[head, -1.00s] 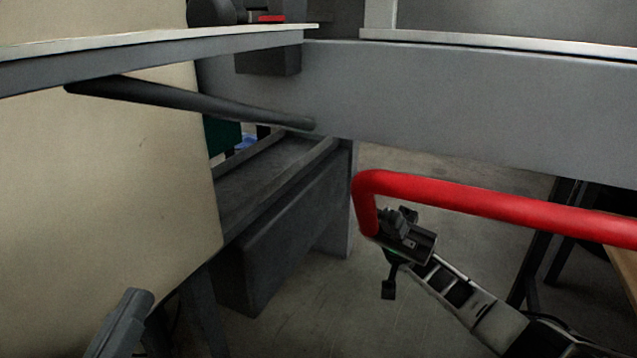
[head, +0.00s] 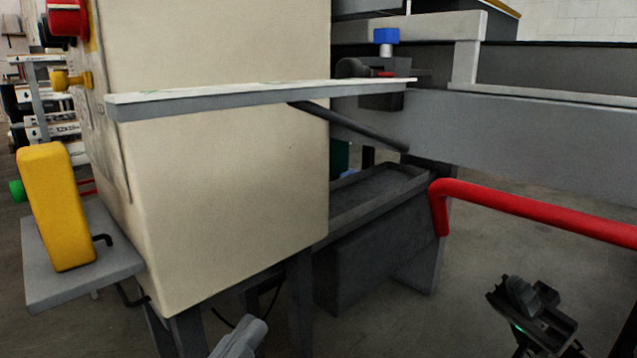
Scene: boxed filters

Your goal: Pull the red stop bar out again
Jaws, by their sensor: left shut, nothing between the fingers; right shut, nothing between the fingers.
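The red stop bar (head: 540,212) is a thick red tube that runs below the grey machine beam on the right. Its left end bends down at a rounded corner, and its right end runs out of the picture. My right gripper (head: 522,294) is below the bar at the lower right, shut and empty, with a clear gap between it and the bar. My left gripper does not show in the head view.
A cream machine housing (head: 220,190) with a grey-edged shelf (head: 260,93) stands at the left. A dark trough (head: 375,205) lies behind it. A yellow block (head: 55,207) stands on a side ledge. Open floor lies below the red bar.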

